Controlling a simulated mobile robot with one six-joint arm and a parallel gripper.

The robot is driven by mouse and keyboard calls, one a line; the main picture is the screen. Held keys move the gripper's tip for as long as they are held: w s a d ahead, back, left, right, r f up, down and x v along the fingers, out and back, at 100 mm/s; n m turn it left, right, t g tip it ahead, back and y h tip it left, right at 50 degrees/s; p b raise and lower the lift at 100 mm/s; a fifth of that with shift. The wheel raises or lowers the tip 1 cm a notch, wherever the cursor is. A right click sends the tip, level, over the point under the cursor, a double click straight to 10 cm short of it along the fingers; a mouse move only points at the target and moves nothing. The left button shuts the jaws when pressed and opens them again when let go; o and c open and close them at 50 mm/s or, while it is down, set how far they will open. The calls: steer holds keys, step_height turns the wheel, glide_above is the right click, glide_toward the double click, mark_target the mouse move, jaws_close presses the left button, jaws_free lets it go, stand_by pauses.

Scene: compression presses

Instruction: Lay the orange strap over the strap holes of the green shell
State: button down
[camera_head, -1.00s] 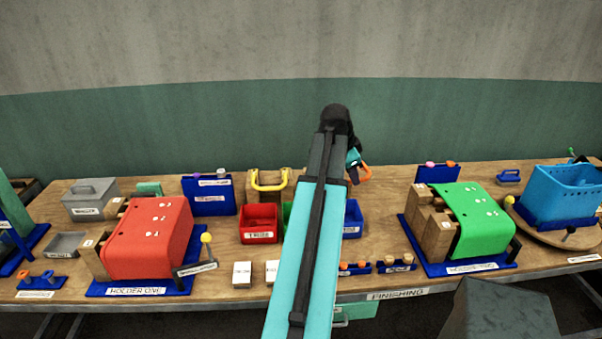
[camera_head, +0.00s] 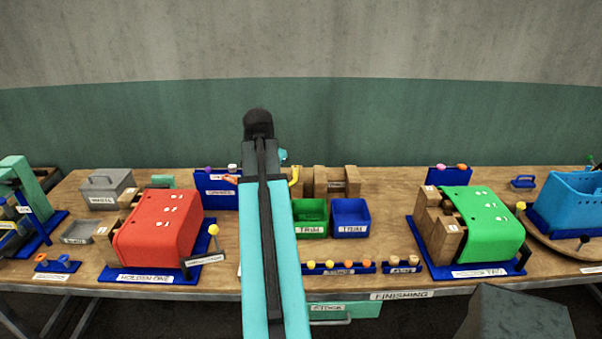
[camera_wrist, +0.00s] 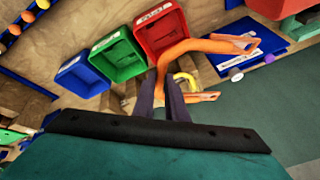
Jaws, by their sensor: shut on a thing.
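My gripper (camera_wrist: 168,100) is shut on the orange strap (camera_wrist: 195,46), a bent band whose two ends stick out to the right in the wrist view. In the head view my arm hides most of the gripper, and only a small orange piece of the strap (camera_head: 231,179) shows left of the arm. The green shell (camera_head: 486,228) sits on the blue-based holder at the right, with several small holes and white labels on its top. The gripper and strap are far to the left of it, towards the back of the table.
A red shell (camera_head: 157,237) sits on a holder at the left. Green (camera_head: 310,232) and blue (camera_head: 351,235) bins stand mid-table; a red bin (camera_wrist: 161,31) shows in the wrist view. A blue basket (camera_head: 567,193) stands far right. Wooden blocks (camera_head: 335,182) stand at the back.

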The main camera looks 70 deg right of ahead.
steer(key=w+a+n+t+y, duration=0.2)
steer(key=w+a+n, duration=0.4)
steer(key=w+a, duration=0.85)
steer(key=w+a+n+t+y, duration=0.15)
steer(key=w+a+n, duration=0.45)
steer(key=w+a, duration=0.85)
steer(key=a+f+n+y+b, duration=0.2)
steer(key=a+f+n+b, duration=0.2)
steer(key=a, duration=1.1)
steer(key=w+a+f+n+y+b, duration=0.1)
steer(key=a+f+n+b, duration=0.3)
steer(key=a, duration=1)
steer(key=shift+a+f+n+g+y+b, duration=0.4)
steer(key=shift+f+b, duration=0.25)
steer(key=shift+b, duration=0.4)
steer(key=shift+s, duration=0.1)
